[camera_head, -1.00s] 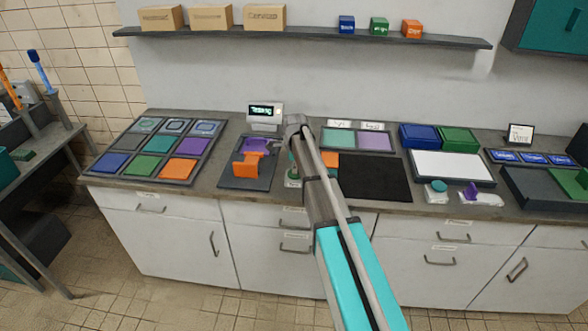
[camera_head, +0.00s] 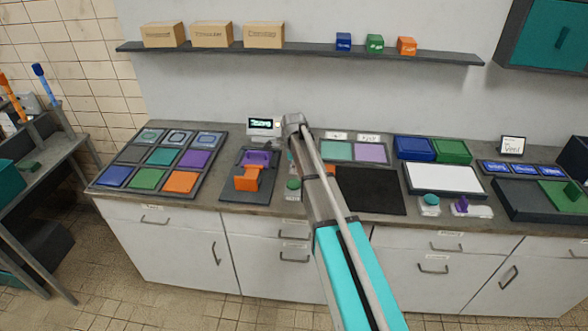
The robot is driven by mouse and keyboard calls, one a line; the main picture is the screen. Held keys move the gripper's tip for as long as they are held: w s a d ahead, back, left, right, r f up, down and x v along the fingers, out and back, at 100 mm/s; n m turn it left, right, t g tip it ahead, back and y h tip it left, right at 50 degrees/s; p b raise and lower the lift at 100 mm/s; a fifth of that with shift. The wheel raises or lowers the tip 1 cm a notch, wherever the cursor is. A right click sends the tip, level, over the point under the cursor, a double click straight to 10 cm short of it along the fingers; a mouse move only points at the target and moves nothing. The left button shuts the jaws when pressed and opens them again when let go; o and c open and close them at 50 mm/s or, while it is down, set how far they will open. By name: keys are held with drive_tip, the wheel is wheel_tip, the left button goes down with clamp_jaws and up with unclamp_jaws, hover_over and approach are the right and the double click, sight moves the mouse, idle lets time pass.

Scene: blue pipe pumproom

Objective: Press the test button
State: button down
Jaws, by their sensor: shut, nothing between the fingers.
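A round green button (camera_head: 293,184) on a small pale base sits on the counter just left of my arm. A second round button, teal (camera_head: 431,199), sits on a clear base farther right. I cannot read which one is labelled test. A small white display unit (camera_head: 264,127) with a lit dark screen stands behind; its text is too small to read surely. My arm reaches over the counter, its grey upper end near the display. My gripper is hidden behind the arm, so its fingers and any contact with the green button do not show.
A dark fixture (camera_head: 232,194) with orange and purple parts lies left of the green button. A tray of coloured squares (camera_head: 125,191) is farther left. A black mat (camera_head: 370,190) and a white panel (camera_head: 447,178) lie right. A shelf (camera_head: 300,53) runs above.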

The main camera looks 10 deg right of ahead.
sight(294, 183)
wheel_tip(294, 183, up, 7)
drive_tip(key=p, duration=0.6)
drive_tip(key=shift+f, duration=0.1)
idle(0.7)
drive_tip(key=s+f+n+b, duration=0.2)
drive_tip(key=s+f+n, duration=0.1)
drive_tip(key=s+n, duration=1.8)
drive_tip(key=shift+s+a+n+b, duration=0.3)
drive_tip(key=shift+s+a+b, duration=0.1)
drive_tip(key=shift+s, duration=3.85)
